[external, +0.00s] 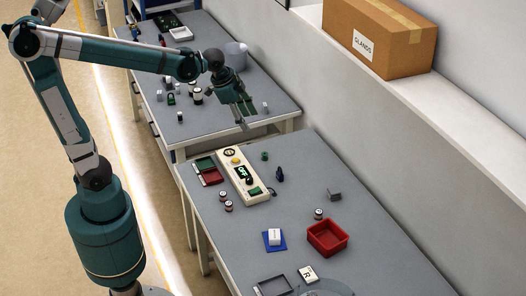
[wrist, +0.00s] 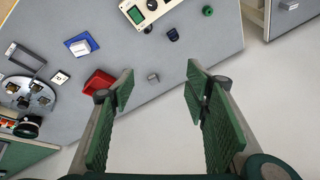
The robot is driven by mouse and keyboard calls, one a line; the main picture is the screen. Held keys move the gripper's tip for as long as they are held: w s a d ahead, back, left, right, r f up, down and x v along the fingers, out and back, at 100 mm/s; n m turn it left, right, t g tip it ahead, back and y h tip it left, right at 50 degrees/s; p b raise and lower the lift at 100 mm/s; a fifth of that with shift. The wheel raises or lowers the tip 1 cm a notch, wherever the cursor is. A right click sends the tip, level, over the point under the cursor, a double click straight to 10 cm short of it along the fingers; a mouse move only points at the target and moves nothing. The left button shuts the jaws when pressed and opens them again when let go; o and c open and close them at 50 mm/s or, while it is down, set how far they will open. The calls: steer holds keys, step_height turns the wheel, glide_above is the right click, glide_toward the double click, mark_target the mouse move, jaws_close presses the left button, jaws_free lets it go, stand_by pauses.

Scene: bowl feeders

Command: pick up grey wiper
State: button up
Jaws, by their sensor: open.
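A small dark grey angular piece, which looks like the grey wiper (external: 334,194), stands on the near grey table, right of the middle in the external view. My gripper (external: 243,113) is open and empty. It is high up, near the gap between the two tables, well apart from the grey piece. In the wrist view my gripper (wrist: 157,86) shows two green-padded fingers wide apart.
A red bin (external: 327,251) and a jar (external: 318,214) stand near the grey piece. A white block (external: 274,236) sits on a blue pad. A cream control box (external: 242,178) and a dark blue piece (external: 280,174) lie farther left. The wall runs along the right.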

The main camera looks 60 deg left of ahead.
steer(key=w+d+f+m+g, duration=0.1)
steer(key=w+d+f+m, duration=0.1)
steer(key=w, duration=0.4)
steer(key=w+d+f+m, duration=0.2)
steer(key=w, duration=0.4)
steer(key=m+g, duration=0.4)
steer(key=m, duration=0.5)
glide_above(334, 190)
steer(key=f, duration=2.4)
steer(key=shift+a+f, duration=0.2)
steer(key=shift+w+d+f, duration=0.1)
steer(key=shift+w+f, duration=0.05)
steer(key=shift+f, duration=0.2)
steer(key=shift+f, duration=1.3)
steer(key=shift+f, duration=2.6)
